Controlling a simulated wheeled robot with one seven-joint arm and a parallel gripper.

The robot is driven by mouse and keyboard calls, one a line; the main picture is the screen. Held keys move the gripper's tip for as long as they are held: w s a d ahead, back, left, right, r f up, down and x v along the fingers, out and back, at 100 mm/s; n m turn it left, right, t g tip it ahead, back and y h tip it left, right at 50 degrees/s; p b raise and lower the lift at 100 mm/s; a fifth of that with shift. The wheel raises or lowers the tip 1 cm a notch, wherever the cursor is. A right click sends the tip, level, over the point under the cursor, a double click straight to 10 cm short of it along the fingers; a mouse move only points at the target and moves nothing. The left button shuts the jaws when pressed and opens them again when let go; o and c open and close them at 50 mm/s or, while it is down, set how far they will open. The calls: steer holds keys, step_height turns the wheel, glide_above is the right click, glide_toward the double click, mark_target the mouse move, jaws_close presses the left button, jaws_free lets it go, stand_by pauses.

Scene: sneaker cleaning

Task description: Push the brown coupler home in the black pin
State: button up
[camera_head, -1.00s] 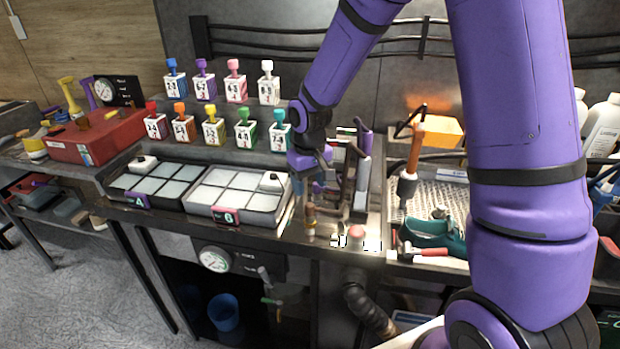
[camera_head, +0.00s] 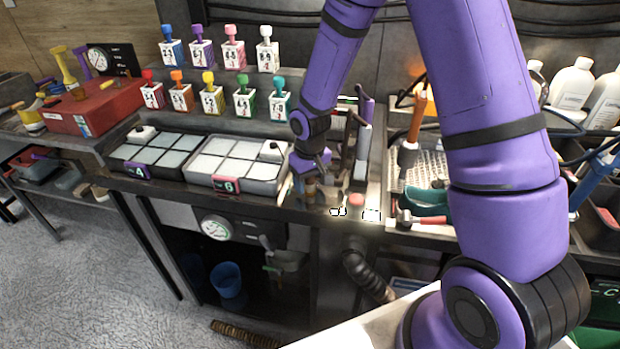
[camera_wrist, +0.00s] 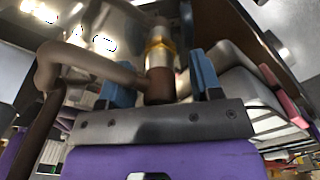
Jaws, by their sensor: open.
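The brown coupler (camera_wrist: 160,86) shows in the wrist view as a short brown cylinder between my gripper's two blue fingers. A gold ring and a silver metal part continue beyond it. In the head view the coupler (camera_head: 310,188) is a small brown upright at the bench's front edge. My gripper (camera_wrist: 158,78) is open around the coupler, with a visible gap at the right finger; contact at the left finger is unclear. In the head view my gripper (camera_head: 311,172) is small and partly merged with the coupler. I cannot make out the black pin in either view.
A brown curved pipe (camera_wrist: 62,60) passes close by the left finger. In the head view, a tray marked 6 (camera_head: 236,165) stands left of my gripper. A red-topped knob (camera_head: 356,200) and upright tools (camera_head: 362,150) stand close on the right.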

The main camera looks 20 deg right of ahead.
steer(key=c, duration=0.9)
steer(key=shift+c, duration=0.2)
steer(key=shift+r, duration=0.15)
steer(key=shift+r, duration=2.3)
steer(key=shift+r, duration=3)
